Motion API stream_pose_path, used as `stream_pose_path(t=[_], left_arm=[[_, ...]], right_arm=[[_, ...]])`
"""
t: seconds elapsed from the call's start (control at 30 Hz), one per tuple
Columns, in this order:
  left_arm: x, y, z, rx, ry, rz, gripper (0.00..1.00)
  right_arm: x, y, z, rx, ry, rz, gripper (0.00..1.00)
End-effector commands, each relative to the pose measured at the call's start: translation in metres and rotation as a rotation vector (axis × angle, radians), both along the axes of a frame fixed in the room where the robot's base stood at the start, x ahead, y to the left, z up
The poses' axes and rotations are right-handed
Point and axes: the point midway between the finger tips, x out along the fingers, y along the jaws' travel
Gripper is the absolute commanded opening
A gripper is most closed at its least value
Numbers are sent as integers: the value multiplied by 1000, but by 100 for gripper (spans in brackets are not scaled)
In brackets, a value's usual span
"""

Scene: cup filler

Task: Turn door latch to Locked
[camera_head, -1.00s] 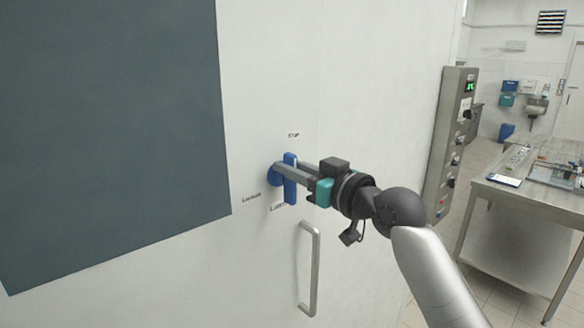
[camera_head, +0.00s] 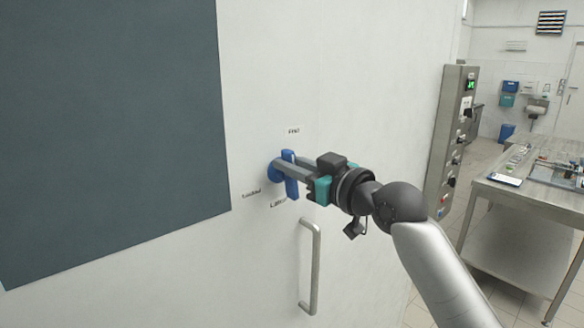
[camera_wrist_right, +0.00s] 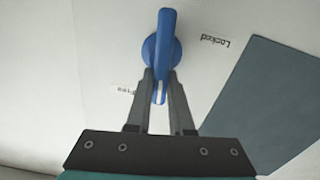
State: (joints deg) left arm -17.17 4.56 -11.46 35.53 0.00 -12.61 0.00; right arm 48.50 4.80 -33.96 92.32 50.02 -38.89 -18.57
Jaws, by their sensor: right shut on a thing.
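The blue door latch (camera_head: 291,188) is on the white door, with a round base and a flat handle. In the head view the handle stands near upright, slightly tilted. A label that seems to read Free (camera_head: 294,131) is above it, Locked (camera_head: 251,194) to its lower left, and one starting "Lat" (camera_head: 278,203) just below. My right gripper (camera_head: 282,170) is shut on the handle. The right wrist view shows the latch (camera_wrist_right: 163,40) with the fingers (camera_wrist_right: 160,85) on both sides of its near part, and the Locked label (camera_wrist_right: 215,41) to the right. My left gripper is not in view.
A metal door pull (camera_head: 315,268) sticks out below the latch. A dark panel (camera_head: 110,140) covers the door's left part. A grey control box (camera_head: 452,140) and a metal table (camera_head: 520,205) stand to the right, beyond the door.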

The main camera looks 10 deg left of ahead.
Motion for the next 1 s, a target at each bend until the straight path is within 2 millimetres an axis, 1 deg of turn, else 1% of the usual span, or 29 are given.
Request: stream_pose_path(t=[0.03,0.2,0.47,0.73,1.0], left_arm=[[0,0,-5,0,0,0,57],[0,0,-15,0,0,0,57],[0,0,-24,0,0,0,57],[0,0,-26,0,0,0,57],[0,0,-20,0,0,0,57]], right_arm=[[-1,0,-2,-24,-33,-1,0],[-3,2,-3,-113,-154,-1,0],[-8,5,-5,-260,-354,-1,0],[-12,8,-8,-411,-561,0,0],[-15,11,-13,-561,-767,2,0]])
